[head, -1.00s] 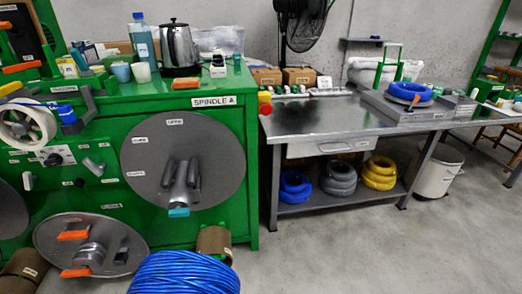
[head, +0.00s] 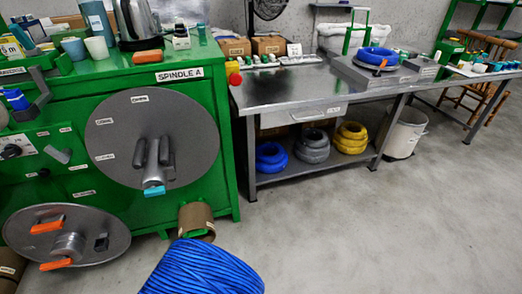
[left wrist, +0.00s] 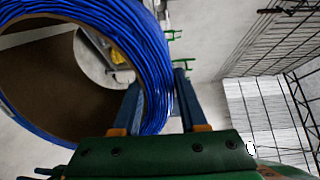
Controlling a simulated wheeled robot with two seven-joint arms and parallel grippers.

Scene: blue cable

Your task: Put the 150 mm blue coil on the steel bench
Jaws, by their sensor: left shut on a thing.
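A large blue cable coil (head: 203,270) shows at the bottom edge of the head view, its lower part cut off. In the left wrist view the blue coil (left wrist: 105,22) fills the upper left, around a brown core. My left gripper (left wrist: 158,92) is shut on the coil's wound wall, one finger on each side. The steel bench (head: 285,92) stands beyond the coil, up and to the right in the head view, with a bare, shiny left half. My right gripper is in neither view.
The green spindle machine (head: 228,150) stands left of the bench. A smaller blue coil (head: 378,56) sits on a raised plate at the bench's right. Blue, grey and yellow coils (head: 352,132) lie on the lower shelf. The floor (head: 340,235) before the bench is clear.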

